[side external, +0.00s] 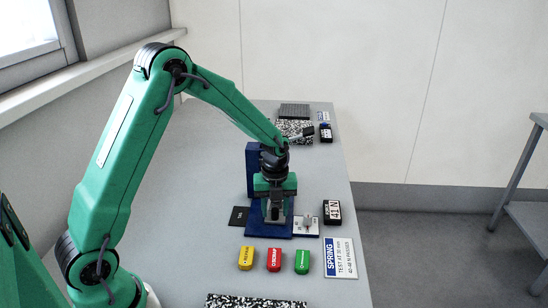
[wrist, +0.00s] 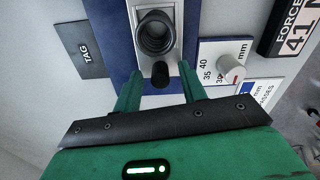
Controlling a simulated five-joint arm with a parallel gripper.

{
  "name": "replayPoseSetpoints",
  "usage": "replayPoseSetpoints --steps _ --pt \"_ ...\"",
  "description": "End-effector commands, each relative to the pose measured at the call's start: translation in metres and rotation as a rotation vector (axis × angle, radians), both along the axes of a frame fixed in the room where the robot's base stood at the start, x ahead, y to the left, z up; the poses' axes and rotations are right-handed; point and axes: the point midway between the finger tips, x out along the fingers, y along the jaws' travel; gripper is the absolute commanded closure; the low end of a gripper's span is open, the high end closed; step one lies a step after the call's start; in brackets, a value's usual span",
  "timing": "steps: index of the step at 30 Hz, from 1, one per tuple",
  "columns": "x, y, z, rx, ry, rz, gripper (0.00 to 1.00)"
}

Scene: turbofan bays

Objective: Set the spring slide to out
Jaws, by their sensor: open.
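The spring tester has a blue base (wrist: 120,60) with a silver slide (wrist: 133,35) on it. A round black part (wrist: 156,32) sits on the silver slide, and a black knob (wrist: 160,75) sticks out towards my gripper. My gripper (wrist: 160,84) is open, with one green finger on each side of the knob; I cannot tell if either touches it. In the side view my gripper (side external: 275,207) points down over the blue base (side external: 268,232) and hides much of the slide. A white mm scale (wrist: 211,58) with a pale knob (wrist: 231,68) lies at the right.
The force display (wrist: 295,28) reads 41 N; it also shows in the side view (side external: 332,212). A dark tag plate (side external: 239,216) lies left of the base.

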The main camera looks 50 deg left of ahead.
Motion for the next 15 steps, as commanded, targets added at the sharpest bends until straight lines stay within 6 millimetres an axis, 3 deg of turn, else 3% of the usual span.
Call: replayPoseSetpoints --steps 8,12,15 --pt "-0.0001 0.0000 -0.0012 0.000 0.000 0.000 0.58" --pt "-0.0001 0.0001 -0.0010 0.000 0.000 0.000 0.86" --pt "-0.0001 0.0001 -0.0010 0.000 0.000 0.000 1.00"
